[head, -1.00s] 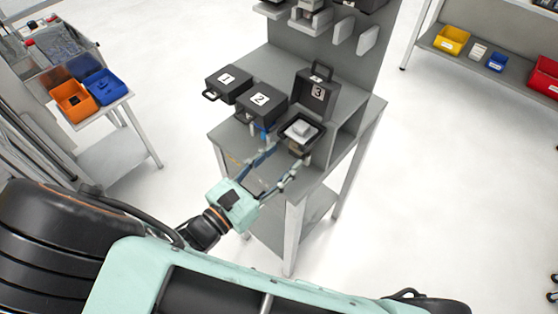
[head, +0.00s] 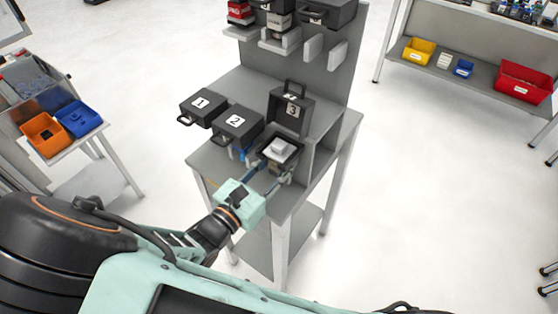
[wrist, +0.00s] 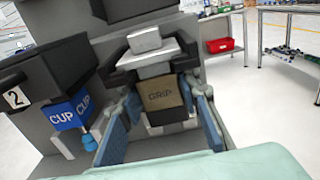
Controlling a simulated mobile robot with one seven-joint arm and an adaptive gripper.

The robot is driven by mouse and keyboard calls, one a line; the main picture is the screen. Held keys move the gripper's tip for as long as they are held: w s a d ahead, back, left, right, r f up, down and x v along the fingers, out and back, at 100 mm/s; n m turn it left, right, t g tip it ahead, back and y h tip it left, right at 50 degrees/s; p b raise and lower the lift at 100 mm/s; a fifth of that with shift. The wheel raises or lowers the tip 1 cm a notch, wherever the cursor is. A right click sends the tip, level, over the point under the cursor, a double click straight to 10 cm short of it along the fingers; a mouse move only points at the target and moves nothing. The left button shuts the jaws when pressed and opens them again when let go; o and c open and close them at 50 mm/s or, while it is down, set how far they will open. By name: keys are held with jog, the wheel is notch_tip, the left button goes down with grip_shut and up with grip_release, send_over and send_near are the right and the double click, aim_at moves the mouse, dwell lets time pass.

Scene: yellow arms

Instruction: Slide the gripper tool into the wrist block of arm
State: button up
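A brown block labelled GRIP (wrist: 161,94) sits just under the open black case 3 (head: 290,112), with a dark part below it. My gripper (wrist: 165,112) has its two blue-grey fingers apart, one on each side of this block. Some space shows between fingers and block, but I cannot tell whether the tips touch it. In the head view my gripper (head: 266,170) reaches the front of the bench below case 3. A pale stepped piece (wrist: 148,44) rests in the case's tray. I cannot make out an arm's wrist block in either view.
Closed case 2 (head: 236,122) and case 1 (head: 201,103) stand to the left on the grey bench (head: 215,163). A blue block labelled CUP (wrist: 72,110) hangs under case 2, close to my left finger. A shelf with bins (head: 470,70) is at the right.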

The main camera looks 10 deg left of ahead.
grip_shut()
jog(key=shift+r+p, duration=0.5)
jog(key=shift+p, duration=0.3)
dwell(0.6)
jog(key=shift+s+a, duration=0.1)
jog(key=shift+s, duration=0.15)
dwell(0.4)
jog(key=shift+s+a, duration=0.25)
jog(key=shift+s, duration=0.4)
jog(key=shift+s+p, duration=0.1)
jog(key=shift+p, duration=0.2)
jog(key=r+p+v, duration=0.1)
jog(key=v, duration=1.9)
jog(key=shift+r+p, duration=0.3)
jog(key=shift+r, duration=0.1)
dwell(0.5)
